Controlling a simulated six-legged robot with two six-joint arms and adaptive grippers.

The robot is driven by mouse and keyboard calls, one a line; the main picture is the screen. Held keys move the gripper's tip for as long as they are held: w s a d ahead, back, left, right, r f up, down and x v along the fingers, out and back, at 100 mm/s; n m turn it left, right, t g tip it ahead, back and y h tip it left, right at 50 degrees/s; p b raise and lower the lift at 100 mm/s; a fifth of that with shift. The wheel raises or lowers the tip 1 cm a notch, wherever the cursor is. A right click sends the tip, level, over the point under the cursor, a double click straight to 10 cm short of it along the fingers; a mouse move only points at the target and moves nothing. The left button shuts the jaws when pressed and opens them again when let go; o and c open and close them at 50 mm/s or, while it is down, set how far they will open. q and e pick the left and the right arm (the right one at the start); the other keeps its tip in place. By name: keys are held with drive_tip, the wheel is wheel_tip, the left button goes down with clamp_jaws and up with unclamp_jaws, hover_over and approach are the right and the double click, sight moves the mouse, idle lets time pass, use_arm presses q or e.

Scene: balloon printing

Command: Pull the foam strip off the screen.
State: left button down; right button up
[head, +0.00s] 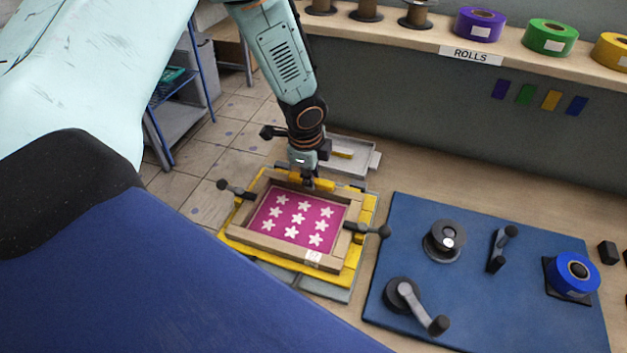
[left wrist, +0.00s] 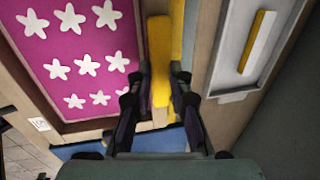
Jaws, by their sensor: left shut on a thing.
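The screen (head: 262,237) is a wooden frame around a magenta panel with white star shapes, lying flat on a yellow board. It also shows at the left of the left wrist view (left wrist: 118,75). A yellow foam strip (left wrist: 160,50) lies along the frame's far rail; part of it shows beside my gripper in the head view (head: 325,185). My left gripper (head: 307,182) points down at this rail and is shut on the foam strip, with one finger on each side of it. I cannot tell whether the strip still touches the frame. My right gripper is not in view.
Black-knobbed handles (head: 367,230) stick out at the screen's sides. A grey tray (head: 368,168) behind it holds another yellow piece (left wrist: 258,42). A blue mat (head: 450,290) on the right carries a blue roll (head: 572,275) and dark crank parts. A shelf of rolls runs behind.

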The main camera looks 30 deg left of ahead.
use_arm(q)
drive_tip(key=shift+w+r+p, duration=0.1)
drive_tip(key=shift+r+p, duration=0.2)
drive_tip(key=shift+p, duration=0.05)
idle(0.5)
drive_tip(key=shift+r, duration=0.25)
drive_tip(key=shift+r+p, duration=0.2)
drive_tip(key=shift+p, duration=0.2)
drive_tip(key=shift+r, duration=0.15)
drive_tip(key=p+v, duration=0.2)
drive_tip(key=w+p+v, duration=0.1)
drive_tip(key=p+v, duration=0.2)
drive_tip(key=shift+a+r+p, duration=0.15)
drive_tip(key=shift+r+p, duration=0.15)
drive_tip(key=shift+r, duration=0.05)
drive_tip(key=shift+p+v, duration=0.6)
drive_tip(key=shift+v, duration=0.55)
drive_tip(key=shift+w, duration=0.2)
